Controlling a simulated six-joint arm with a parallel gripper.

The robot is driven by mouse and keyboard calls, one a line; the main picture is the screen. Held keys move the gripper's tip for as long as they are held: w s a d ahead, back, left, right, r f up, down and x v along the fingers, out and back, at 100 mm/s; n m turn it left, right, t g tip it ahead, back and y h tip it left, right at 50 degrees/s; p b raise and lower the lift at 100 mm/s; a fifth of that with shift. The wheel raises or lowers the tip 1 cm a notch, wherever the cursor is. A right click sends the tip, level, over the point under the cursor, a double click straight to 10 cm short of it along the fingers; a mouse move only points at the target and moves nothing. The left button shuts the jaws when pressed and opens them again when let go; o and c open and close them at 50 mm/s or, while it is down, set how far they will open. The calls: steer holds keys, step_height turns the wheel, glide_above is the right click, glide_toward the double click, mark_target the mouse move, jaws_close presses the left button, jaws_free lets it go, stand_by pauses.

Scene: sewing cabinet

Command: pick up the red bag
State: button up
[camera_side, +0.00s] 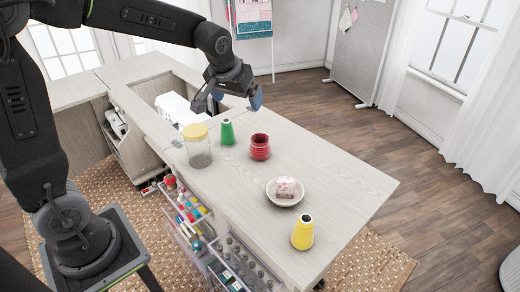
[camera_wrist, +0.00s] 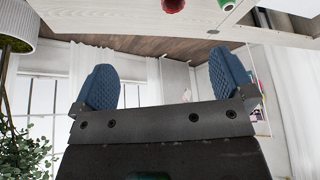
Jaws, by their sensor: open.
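No plain red bag can be made out. A small pink-and-white patterned bundle (camera_side: 286,187), possibly the bag, sits in a shallow white bowl (camera_side: 286,201) on the pale wooden cabinet top (camera_side: 345,180). A red ribbed pot-like object (camera_side: 260,149) stands behind and left of the bowl. A red object also shows at the top edge of the wrist view (camera_wrist: 172,5), cut off by the frame. My gripper (camera_side: 237,97) is open and empty, raised above the far part of the top, up and left of the bowl. Its blue pads show wide apart in the wrist view (camera_wrist: 163,75).
A white machine (camera_side: 180,109) lies behind. Open drawers (camera_side: 205,235) hang below. The right of the top is clear.

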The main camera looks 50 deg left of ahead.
steer(key=w+a+f+n, duration=0.2)
steer(key=w+a+f, duration=0.4)
steer(key=w+f, duration=0.4)
glide_toward(260, 139)
steer(key=d, duration=0.1)
steer(key=shift+n+g+y, duration=0.3)
steer(key=shift+y, duration=0.1)
steer(key=shift+s+d+f+x, duration=0.1)
steer(key=shift+d+x, duration=0.1)
steer(key=shift+x, duration=1)
steer(key=shift+s+d+f+x, duration=0.1)
steer(key=shift+d+x, duration=0.1)
steer(key=shift+x, duration=0.95)
steer(key=shift+s+d+f+x, duration=0.1)
steer(key=shift+d+x, duration=0.1)
steer(key=shift+x, duration=1)
steer(key=shift+r, duration=0.1)
steer(key=shift+c, duration=0.4)
steer(key=c, duration=0.9)
